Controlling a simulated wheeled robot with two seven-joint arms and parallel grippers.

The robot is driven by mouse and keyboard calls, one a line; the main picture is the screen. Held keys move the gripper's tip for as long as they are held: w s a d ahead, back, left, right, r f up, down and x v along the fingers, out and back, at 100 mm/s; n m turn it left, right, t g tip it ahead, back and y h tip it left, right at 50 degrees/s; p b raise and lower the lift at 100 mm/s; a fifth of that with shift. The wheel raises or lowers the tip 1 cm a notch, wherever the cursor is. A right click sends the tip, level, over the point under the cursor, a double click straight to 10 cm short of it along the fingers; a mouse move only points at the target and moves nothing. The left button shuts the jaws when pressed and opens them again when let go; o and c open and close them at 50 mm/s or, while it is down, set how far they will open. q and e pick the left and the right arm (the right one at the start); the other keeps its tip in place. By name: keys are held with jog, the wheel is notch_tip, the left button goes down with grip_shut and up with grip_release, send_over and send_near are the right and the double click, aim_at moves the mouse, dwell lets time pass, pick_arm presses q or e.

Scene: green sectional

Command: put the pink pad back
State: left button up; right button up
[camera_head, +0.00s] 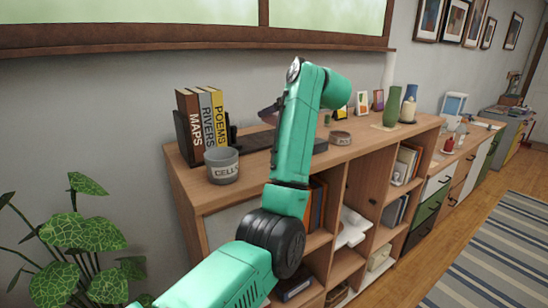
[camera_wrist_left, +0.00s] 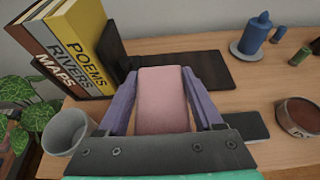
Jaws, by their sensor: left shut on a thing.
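The pink pad (camera_wrist_left: 163,100) sits between the purple fingers of my left gripper (camera_wrist_left: 159,75), which is shut on it. In the left wrist view the pad is in front of a flat dark board (camera_wrist_left: 215,70) on the wooden shelf top; I cannot tell the gap between them. The board also shows in the head view (camera_head: 257,141), right of the books. In the head view my teal left arm hides the pad and most of the gripper. My right gripper is not in view.
Books (camera_wrist_left: 70,45) stand upright left of the pad, with a grey cup (camera_wrist_left: 70,130) in front of them. A dark slab (camera_wrist_left: 244,125) and a round brown bowl (camera_wrist_left: 300,117) lie to the right. A blue candle (camera_wrist_left: 257,32) stands behind. Bare wood (camera_wrist_left: 275,78) shows between.

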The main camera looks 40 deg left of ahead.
pick_arm(q)
jog(key=f, duration=0.3)
jog(key=f+p, duration=0.1)
jog(key=f, duration=0.3)
jog(key=f+p, duration=0.1)
jog(key=f, duration=0.2)
jog(key=shift+s+f, duration=0.25)
jog(key=shift+f, duration=0.55)
jog(key=o, duration=1.5)
jog(key=shift+c, duration=0.2)
